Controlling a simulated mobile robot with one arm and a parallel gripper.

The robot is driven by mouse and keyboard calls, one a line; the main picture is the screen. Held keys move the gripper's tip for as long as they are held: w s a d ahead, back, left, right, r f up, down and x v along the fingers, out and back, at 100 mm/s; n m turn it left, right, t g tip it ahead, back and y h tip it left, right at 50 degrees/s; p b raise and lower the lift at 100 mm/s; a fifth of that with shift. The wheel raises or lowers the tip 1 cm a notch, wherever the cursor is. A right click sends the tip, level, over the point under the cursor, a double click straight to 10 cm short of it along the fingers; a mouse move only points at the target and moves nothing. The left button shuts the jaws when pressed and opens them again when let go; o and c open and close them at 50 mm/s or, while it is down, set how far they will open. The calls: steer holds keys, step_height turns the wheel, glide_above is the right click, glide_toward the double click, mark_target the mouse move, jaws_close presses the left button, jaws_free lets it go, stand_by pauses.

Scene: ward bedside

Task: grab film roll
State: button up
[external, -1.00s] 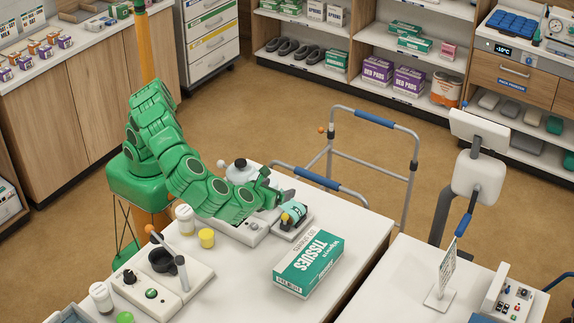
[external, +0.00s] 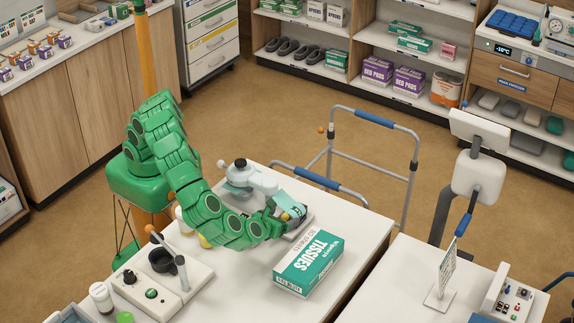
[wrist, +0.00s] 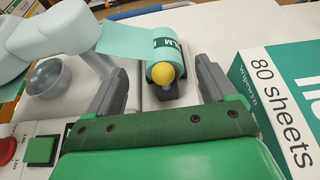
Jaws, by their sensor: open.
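My gripper (wrist: 161,70) is open, one grey finger on each side of the roll's near end, with gaps to both.
A green-and-white tissue box (external: 310,262) stands close to the right of my gripper. A pale device with a jointed head (external: 240,173) stands left of the roll. A red button (wrist: 6,150) and green button (wrist: 40,150) lie at lower left. A walker (external: 372,165) stands behind the table.

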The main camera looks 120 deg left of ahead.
mark_target(290, 213)
steer(key=shift+x, duration=2.55)
steer(key=shift+w, duration=0.15)
steer(key=c, duration=1.1)
steer(key=shift+c, duration=0.2)
